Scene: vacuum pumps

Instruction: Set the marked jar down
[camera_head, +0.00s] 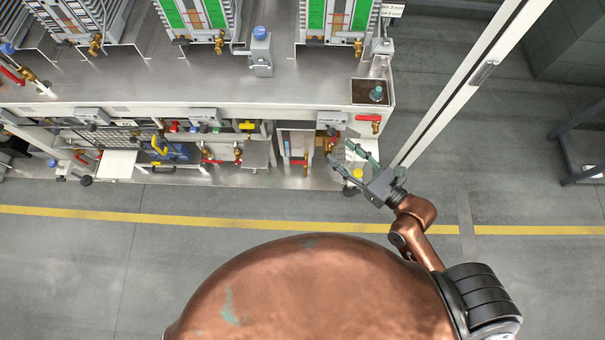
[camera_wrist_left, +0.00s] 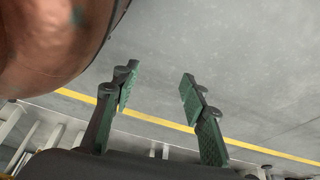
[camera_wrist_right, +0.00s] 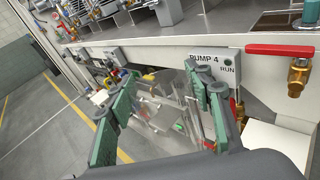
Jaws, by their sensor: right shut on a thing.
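My right gripper (camera_head: 342,154) is in front of the bench's right end in the head view, below the worktop. In the right wrist view, my right gripper (camera_wrist_right: 162,76) is shut on a clear, see-through jar (camera_wrist_right: 165,112) between its green pads. The bench shows through the jar, so its outline and any mark are hard to make out. The jar is apart from the worktop. My left gripper (camera_wrist_left: 158,86) is open and empty above the grey floor in the left wrist view. It does not show in the head view.
The steel worktop (camera_head: 200,75) carries pump units and brass valves. A "PUMP 4" box (camera_wrist_right: 214,66) and red-handled valve (camera_wrist_right: 295,52) are near the right gripper. A pale post (camera_head: 455,95) stands right.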

